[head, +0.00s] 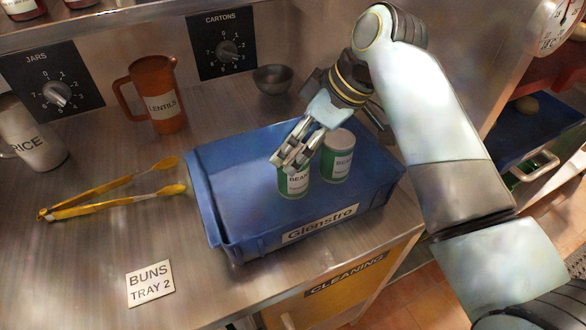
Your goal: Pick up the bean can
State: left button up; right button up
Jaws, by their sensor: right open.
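Two green and white cans stand upright in a blue crate (222,221). The front bean can (293,183) carries a label that reads BEANS in part, and its top is hidden behind my right gripper. The second can (338,157) stands just behind it to the right, its pale lid in view, its label partly readable. My right gripper (287,162) reaches in from the right, its fingers open over the top of the front can. Whether the fingers touch that can is hard to tell. My left gripper is not in view.
Yellow tongs (115,203) lie left of the crate, near the BUNS TRAY 2 card (150,283). An orange LENTILS jug (158,97), a RICE jug (32,135) and a small metal bowl (273,79) stand behind. The crate's left half is empty.

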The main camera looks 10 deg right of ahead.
aim_at(283, 164)
jog(key=x, duration=0.7)
jog(key=shift+s+d+f+p, duration=0.15)
jog(key=shift+d+f+p, duration=0.2)
jog(key=shift+f, duration=0.3)
jog(key=shift+a+r, duration=0.1)
jog(key=c, duration=1.5)
